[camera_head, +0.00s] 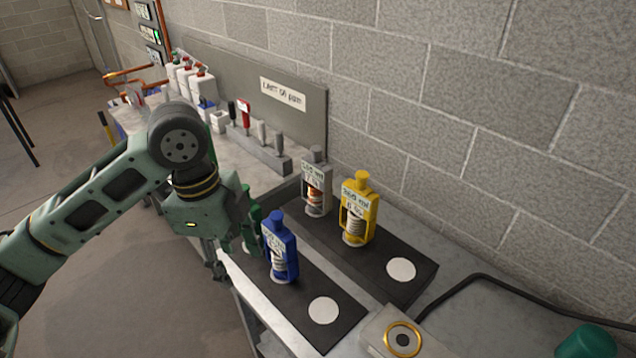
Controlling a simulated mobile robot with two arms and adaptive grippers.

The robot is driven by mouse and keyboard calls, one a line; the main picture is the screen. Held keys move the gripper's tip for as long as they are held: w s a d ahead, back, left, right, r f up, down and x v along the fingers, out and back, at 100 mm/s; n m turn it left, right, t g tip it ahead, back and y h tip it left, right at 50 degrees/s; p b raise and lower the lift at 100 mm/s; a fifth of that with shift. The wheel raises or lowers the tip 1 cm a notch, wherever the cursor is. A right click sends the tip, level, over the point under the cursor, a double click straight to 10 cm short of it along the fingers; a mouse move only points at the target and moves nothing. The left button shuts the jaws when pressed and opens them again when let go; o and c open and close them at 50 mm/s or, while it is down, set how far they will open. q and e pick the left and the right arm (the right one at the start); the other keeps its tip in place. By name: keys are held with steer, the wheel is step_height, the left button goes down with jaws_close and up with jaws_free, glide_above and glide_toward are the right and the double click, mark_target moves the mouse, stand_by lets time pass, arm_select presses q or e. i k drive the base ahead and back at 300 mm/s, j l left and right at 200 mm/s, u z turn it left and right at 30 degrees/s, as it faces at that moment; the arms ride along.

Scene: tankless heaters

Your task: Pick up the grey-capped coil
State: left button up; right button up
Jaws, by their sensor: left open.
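The grey-capped coil (316,186) stands upright on the rear dark mat, at its left end near the wall. It has a light grey frame with a label and a copper-coloured coil inside. My left gripper (232,262) is open, its fingers pointing down by the front mat's left end. It is to the left of and nearer than the grey-capped coil, apart from it. A green-capped coil (255,225) is partly hidden behind the gripper; I cannot tell whether they touch. My right gripper does not show.
A yellow-capped coil (357,212) stands right of the grey one. A blue-capped coil (280,248) stands on the front mat. White discs (401,270) mark bare mat spots. A tool rack (262,150) is behind left. A black cable (520,292) lies at right.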

mark_target(317, 176)
steer(key=i+j+z, duration=0.25)
steer(key=j+z, duration=0.2)
steer(key=i+j+z, duration=0.2)
steer(key=j+z, duration=0.2)
